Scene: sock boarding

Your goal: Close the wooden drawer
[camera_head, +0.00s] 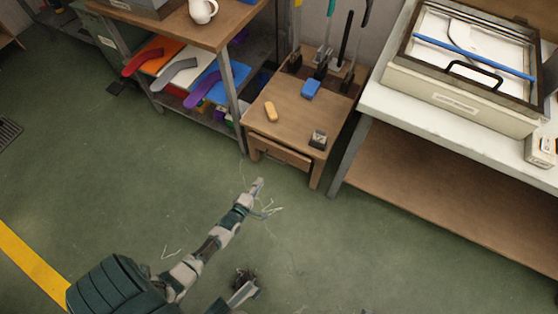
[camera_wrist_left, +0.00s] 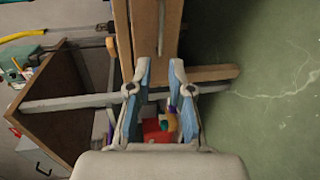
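The wooden drawer (camera_head: 281,153) sits under the top of a small wooden table (camera_head: 283,125). Its front stands a little out from under the tabletop edge; how far is hard to tell. My left gripper (camera_head: 258,184) is on the near side of the drawer, low over the green floor and apart from it. In the left wrist view my left gripper (camera_wrist_left: 161,72) has its two blue-lined fingers apart with nothing held. The drawer front (camera_wrist_left: 146,30) with a metal strip on it shows just ahead, turned sideways.
On the small table lie a blue block (camera_head: 311,88), a yellow block (camera_head: 271,112) and a small dark-and-light box (camera_head: 318,139). A metal-legged shelf (camera_head: 217,125) stands close at left, a white workbench (camera_head: 378,102) at right. The floor in front is mostly clear.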

